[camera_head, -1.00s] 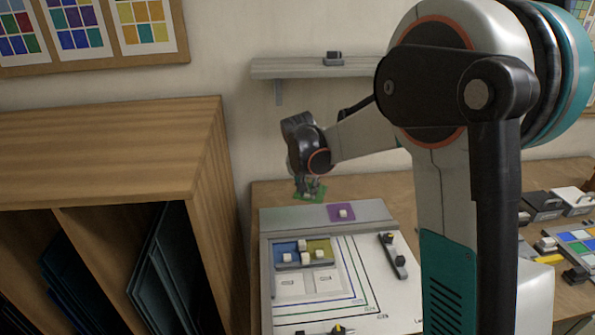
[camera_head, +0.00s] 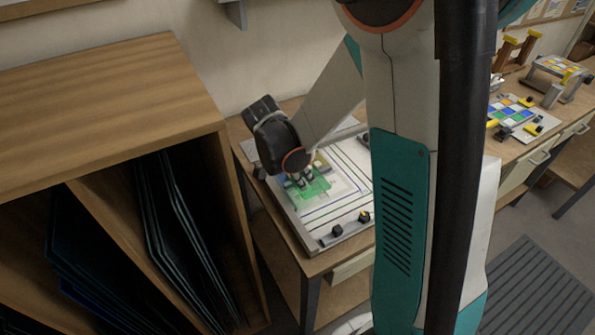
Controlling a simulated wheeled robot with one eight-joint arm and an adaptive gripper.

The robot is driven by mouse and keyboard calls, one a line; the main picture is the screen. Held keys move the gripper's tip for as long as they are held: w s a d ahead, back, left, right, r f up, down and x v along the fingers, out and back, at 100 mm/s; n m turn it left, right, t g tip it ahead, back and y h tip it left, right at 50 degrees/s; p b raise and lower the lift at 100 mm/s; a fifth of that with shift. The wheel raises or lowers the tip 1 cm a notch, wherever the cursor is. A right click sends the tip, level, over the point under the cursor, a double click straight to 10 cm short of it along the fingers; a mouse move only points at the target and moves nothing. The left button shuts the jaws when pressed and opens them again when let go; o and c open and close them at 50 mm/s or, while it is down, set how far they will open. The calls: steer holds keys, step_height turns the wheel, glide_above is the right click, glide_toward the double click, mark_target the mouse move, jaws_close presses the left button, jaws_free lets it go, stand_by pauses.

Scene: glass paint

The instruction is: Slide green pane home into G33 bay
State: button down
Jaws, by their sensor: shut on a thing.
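My gripper (camera_head: 301,182) is shut on the green pane (camera_head: 318,188) and points down over the white assembly board (camera_head: 342,233). The green pane is a small translucent green square. It lies over the panel area at the board's left. I cannot tell whether it touches the board or hovers just above it. The G33 bay cannot be made out; bay labels are too small to read and the pane and gripper cover part of that area. A bit of a yellow-olive pane (camera_head: 321,160) shows just behind the gripper.
A wooden rack (camera_head: 100,90) with dark glass sheets (camera_head: 180,230) stands close on the left. Black clamps with yellow knobs (camera_head: 363,216) sit at the board's front edge. A second bench at the right holds a coloured panel (camera_head: 510,112). My arm hides the board's right side.

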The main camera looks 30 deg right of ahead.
steer(key=shift+f+b, duration=1.85)
steer(key=shift+f, duration=0.75)
steer(key=shift+f, duration=0.1)
steer(key=shift+w+a+b, duration=0.4)
steer(key=shift+w+a, duration=0.55)
stand_by(1.3)
steer(key=c, duration=1.4)
jaws_free()
steer(key=shift+r+p, duration=2.35)
steer(key=shift+r, duration=1.15)
